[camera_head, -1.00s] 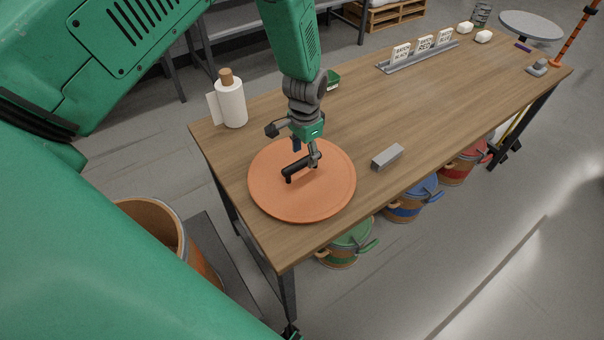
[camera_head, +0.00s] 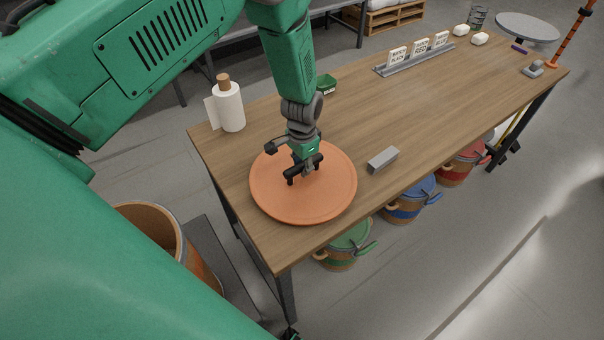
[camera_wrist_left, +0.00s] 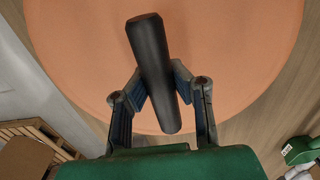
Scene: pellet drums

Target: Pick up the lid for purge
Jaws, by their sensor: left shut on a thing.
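The lid (camera_head: 328,193) is a round orange disc with a black bar handle (camera_head: 296,172). It lies on the near left end of the wooden table. My left gripper (camera_head: 306,168) is above the lid with its fingers around the handle. In the left wrist view the gripper (camera_wrist_left: 161,92) is shut on the black handle (camera_wrist_left: 153,58), one finger on each side. The orange lid (camera_wrist_left: 225,45) fills most of that view. I cannot tell whether the lid is off the tabletop.
An open orange drum (camera_head: 150,222) stands on the floor at left.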

